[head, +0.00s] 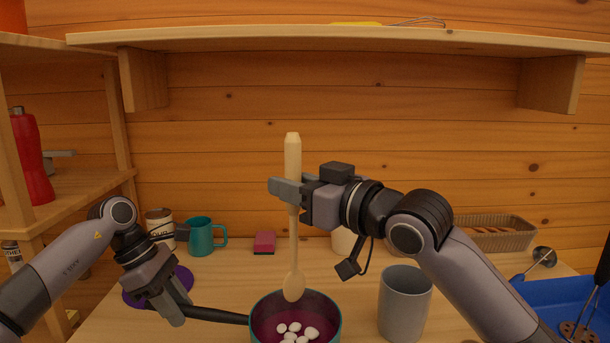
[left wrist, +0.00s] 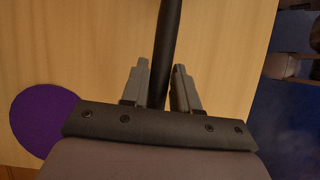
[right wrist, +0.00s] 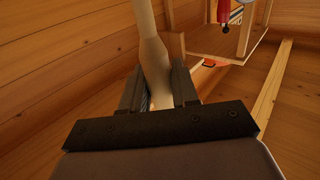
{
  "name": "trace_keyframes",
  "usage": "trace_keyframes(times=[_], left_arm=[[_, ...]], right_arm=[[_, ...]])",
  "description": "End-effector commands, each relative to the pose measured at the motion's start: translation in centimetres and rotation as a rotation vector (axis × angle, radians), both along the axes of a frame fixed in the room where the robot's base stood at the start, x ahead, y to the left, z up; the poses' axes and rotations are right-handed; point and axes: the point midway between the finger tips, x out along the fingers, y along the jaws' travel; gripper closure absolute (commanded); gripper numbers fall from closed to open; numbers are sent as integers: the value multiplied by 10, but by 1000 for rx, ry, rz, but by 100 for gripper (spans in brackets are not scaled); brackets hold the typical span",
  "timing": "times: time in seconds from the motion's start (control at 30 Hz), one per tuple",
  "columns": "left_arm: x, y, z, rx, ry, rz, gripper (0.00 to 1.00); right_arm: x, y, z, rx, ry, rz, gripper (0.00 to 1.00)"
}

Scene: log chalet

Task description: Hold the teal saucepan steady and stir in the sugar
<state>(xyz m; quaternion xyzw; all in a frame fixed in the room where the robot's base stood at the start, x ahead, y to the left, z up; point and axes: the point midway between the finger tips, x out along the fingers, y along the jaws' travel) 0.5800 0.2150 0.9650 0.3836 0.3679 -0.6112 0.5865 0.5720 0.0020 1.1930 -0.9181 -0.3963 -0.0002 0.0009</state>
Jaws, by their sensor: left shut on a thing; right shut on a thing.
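The teal saucepan (head: 295,333) stands on the counter at the bottom middle of the head view. It holds a dark red content with several white lumps (head: 296,332). Its black handle (head: 215,315) points left. My left gripper (head: 178,308) is shut on the handle, which also shows between the fingers in the left wrist view (left wrist: 163,60). My right gripper (head: 287,190) is shut on a wooden spoon (head: 293,160), held upright, bowl down. The spoon's bowl (head: 294,286) is at the pan's far rim; I cannot tell how far it is inside. The right wrist view shows the spoon's handle (right wrist: 154,60).
A grey cup (head: 405,300) stands close right of the pan. A teal mug (head: 201,237), a tin (head: 160,225) and a pink sponge (head: 264,242) are behind. A purple mat (head: 135,297) lies left. A blue tray (head: 560,300) and a basket (head: 495,232) are right. A shelf (head: 350,40) runs overhead.

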Motion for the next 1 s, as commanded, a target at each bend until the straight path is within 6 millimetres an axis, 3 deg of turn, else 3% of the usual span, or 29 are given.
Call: trace_keyframes(times=[0.7, 1.0], left_arm=[[0, 0, 0, 1, 1, 0, 100], [0, 0, 0, 1, 1, 0, 100]], right_arm=[[0, -1, -70, -1, 1, -1, 100], [0, 0, -81, -1, 0, -1, 100]])
